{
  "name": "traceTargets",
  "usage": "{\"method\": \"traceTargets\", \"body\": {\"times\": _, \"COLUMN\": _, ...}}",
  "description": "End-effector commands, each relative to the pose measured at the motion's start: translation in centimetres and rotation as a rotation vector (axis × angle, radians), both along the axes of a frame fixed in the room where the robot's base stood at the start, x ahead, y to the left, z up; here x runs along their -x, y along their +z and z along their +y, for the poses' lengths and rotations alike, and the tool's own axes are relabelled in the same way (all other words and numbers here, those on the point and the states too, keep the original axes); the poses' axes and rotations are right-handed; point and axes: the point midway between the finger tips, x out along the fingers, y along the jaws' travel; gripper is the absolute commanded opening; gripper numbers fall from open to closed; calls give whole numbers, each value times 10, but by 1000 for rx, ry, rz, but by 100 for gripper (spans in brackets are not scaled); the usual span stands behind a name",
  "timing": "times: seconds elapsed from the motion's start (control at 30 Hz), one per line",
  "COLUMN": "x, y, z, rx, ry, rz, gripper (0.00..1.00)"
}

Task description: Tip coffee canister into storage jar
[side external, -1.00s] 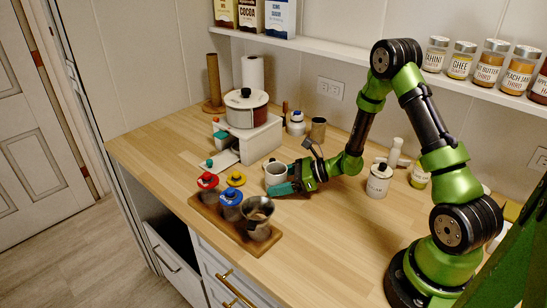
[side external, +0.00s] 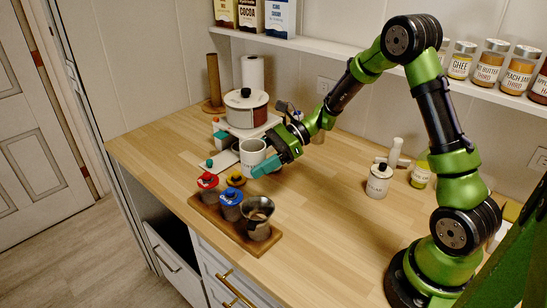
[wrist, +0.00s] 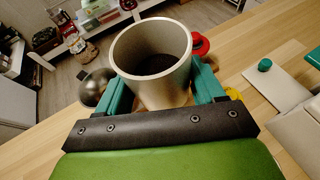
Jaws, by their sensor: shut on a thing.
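My gripper (side external: 262,160) is shut on the white coffee canister (side external: 252,148), with teal fingers on either side of it. It holds the canister upright above the counter. In the wrist view, the open canister (wrist: 150,45) has dark contents inside. The storage jar appears to be the open one with a flared metal top (side external: 258,206), at the right end of a wooden board (side external: 227,232); its inside cannot be made out. The metal top also shows in the wrist view (wrist: 97,86), left of the canister. The canister is behind and above the board, apart from the jar.
A red-lidded jar (side external: 207,184) and a blue-lidded jar (side external: 231,205) share the board. A white stand with a pot (side external: 246,110) is behind the canister.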

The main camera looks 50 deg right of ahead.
Motion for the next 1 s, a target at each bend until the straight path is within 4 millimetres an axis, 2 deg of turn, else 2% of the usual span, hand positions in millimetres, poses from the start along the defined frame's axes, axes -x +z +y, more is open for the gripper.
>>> {"method": "traceTargets", "body": {"times": 0.03, "x": 2, "y": 2, "z": 14, "rx": -2, "ry": 109, "rz": -3, "gripper": 27}}
{"method": "traceTargets", "body": {"times": 0.1, "x": 8, "y": 3, "z": 30, "rx": -3, "ry": 258, "rz": -2, "gripper": 27}}
{"method": "traceTargets", "body": {"times": 0.2, "x": 20, "y": 2, "z": 47, "rx": -3, "ry": 466, "rz": -1, "gripper": 27}}
{"method": "traceTargets", "body": {"times": 0.33, "x": 33, "y": 0, "z": 59, "rx": -3, "ry": 706, "rz": -2, "gripper": 27}}
{"method": "traceTargets", "body": {"times": 0.5, "x": 44, "y": -5, "z": 62, "rx": -3, "ry": 921, "rz": -3, "gripper": 27}}
{"method": "traceTargets", "body": {"times": 0.83, "x": 49, "y": -8, "z": 60, "rx": 9, "ry": 1077, "rz": -7, "gripper": 27}}
{"method": "traceTargets", "body": {"times": 1.0, "x": 46, "y": -3, "z": 58, "rx": 120, "ry": 1080, "rz": -71, "gripper": 27}}
